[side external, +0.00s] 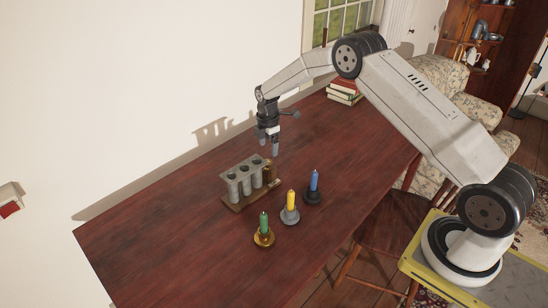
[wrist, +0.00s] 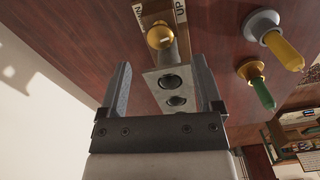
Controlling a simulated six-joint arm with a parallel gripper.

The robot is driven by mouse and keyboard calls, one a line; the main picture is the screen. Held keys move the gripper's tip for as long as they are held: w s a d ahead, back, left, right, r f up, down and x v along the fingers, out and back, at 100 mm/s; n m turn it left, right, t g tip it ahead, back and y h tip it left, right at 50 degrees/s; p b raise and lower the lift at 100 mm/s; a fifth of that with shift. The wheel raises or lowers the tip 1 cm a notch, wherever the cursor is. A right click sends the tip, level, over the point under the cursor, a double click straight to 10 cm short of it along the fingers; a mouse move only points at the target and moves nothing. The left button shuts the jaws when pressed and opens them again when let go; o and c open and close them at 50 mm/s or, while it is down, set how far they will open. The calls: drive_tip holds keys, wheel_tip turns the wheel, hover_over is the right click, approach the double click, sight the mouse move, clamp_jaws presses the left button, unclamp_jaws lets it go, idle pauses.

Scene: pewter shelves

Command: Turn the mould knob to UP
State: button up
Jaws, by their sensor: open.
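The grey candle mould (side external: 246,178) stands upright on a wooden base on the table, with several tubes in a row. Its brass knob (side external: 268,168) is at the right end of the row. The knob also shows in the wrist view (wrist: 160,37), between an UP label (wrist: 181,14) on the right and another label (wrist: 138,12) on the left that I cannot read clearly. I cannot tell which way the knob points. My gripper (side external: 269,143) is open and empty, above the table near the knob end. In the wrist view both fingers (wrist: 161,62) are apart, and the knob shows beyond them.
Green (side external: 264,222), yellow (side external: 291,199) and blue (side external: 314,180) candles stand in holders in front of the mould. Books (side external: 344,92) are stacked at the table's far end. A white wall (side external: 120,100) runs behind the table. The table's left part is clear.

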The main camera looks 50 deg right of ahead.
sight(268, 160)
drive_tip(key=shift+f, duration=2.65)
clamp_jaws()
drive_tip(key=shift+m, duration=0.8)
unclamp_jaws()
